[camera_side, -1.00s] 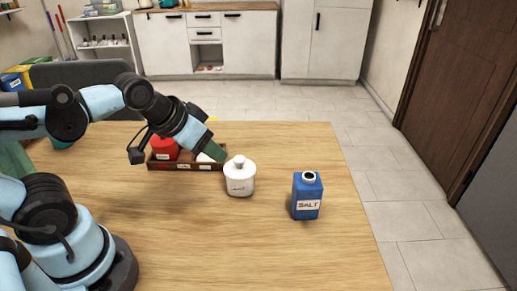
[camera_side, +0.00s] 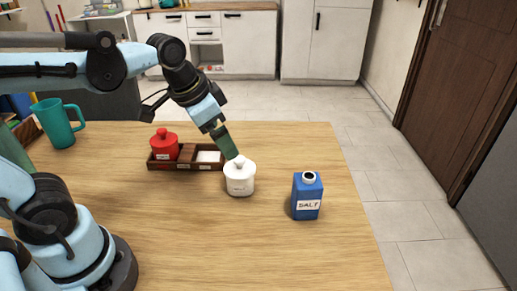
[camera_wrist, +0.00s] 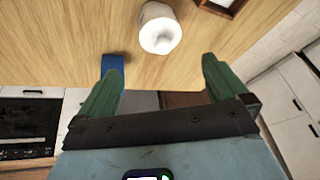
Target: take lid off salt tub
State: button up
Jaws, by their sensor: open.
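The white tub (camera_side: 240,183) stands upright on the table with its round-knobbed lid (camera_side: 239,163) on; its small label is too blurred to read. It also shows in the wrist view (camera_wrist: 158,36), at the top, ahead of the fingers. My gripper (camera_side: 231,156) has green fingers and points down at the knob from the upper left. In the wrist view my gripper (camera_wrist: 162,64) is open, with nothing between the fingers. I cannot tell whether a finger touches the knob. A blue container labelled SALT (camera_side: 306,197) stands to the right, its top showing a dark opening.
A brown wooden tray (camera_side: 185,166) behind and left of the tub holds a red lidded jar (camera_side: 164,148) and a white item (camera_side: 208,157). A teal mug (camera_side: 59,127) stands at the far left. The table front is clear.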

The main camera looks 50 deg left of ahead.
aim_at(239, 158)
jog(key=w+r+m+g, duration=0.2)
jog(key=w+m+g, duration=0.3)
jog(key=m, duration=0.1)
jog(key=shift+w+f, duration=0.15)
jog(key=shift+f, duration=2.9)
jog(key=shift+w+f, duration=0.1)
jog(key=shift+f, duration=2.95)
jog(key=shift+c, duration=0.5)
jog(key=c, duration=0.8)
jog(key=shift+r, duration=0.1)
